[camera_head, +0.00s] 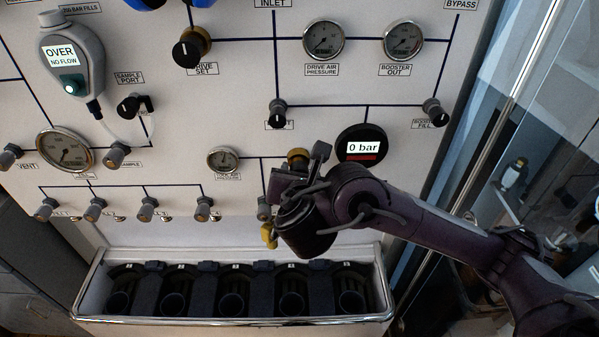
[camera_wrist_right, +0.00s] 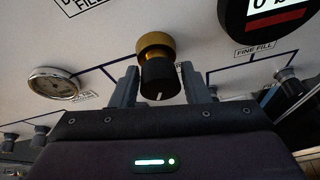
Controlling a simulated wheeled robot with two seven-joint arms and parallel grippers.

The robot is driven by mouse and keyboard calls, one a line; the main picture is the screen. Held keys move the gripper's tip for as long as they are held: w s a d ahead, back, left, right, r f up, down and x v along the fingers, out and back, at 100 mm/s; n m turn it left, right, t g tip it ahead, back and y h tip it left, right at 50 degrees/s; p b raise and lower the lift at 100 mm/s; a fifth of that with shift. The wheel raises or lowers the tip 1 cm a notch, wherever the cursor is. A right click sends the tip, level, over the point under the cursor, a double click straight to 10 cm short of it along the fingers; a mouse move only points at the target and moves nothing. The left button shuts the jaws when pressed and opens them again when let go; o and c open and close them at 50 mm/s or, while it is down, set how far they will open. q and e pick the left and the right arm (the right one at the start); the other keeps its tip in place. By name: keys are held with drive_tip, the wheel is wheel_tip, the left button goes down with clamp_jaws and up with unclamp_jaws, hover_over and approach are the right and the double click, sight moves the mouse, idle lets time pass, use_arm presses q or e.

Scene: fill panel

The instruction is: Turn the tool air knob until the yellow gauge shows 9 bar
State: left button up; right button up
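A black knob (camera_wrist_right: 158,82) on a yellow-brass collar sits between the fingers of my right gripper (camera_wrist_right: 160,88) in the right wrist view. Gaps show on both sides, so the gripper is open around it. In the head view, the arm mostly hides this knob; only its brass collar (camera_head: 298,156) shows. Its label is hidden. A small round gauge (camera_head: 225,160) is left of the knob, also in the wrist view (camera_wrist_right: 53,84); its label and needle are too small to read surely. No gauge is clearly yellow. My left gripper is out of view.
A round black display (camera_head: 361,149) reads 0 bar, right of the knob. Small valve knobs (camera_head: 203,209) line the lower panel. An open rack (camera_head: 235,320) with several dark slots stands below. A handheld meter (camera_head: 72,58) reads OVER, NO FLOW. Glass doors are at right.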

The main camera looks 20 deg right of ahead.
drive_tip(key=c, duration=0.6)
drive_tip(key=shift+f+m+y+b, duration=0.3)
drive_tip(key=shift+m+b, duration=0.1)
drive_tip(key=shift+b, duration=0.5)
drive_tip(key=shift+r+m+b, duration=0.15)
drive_tip(key=shift+m+b, duration=0.25)
drive_tip(key=shift+b, duration=0.05)
drive_tip(key=shift+r+y, duration=0.15)
drive_tip(key=shift+y, duration=0.15)
drive_tip(key=o, duration=1)
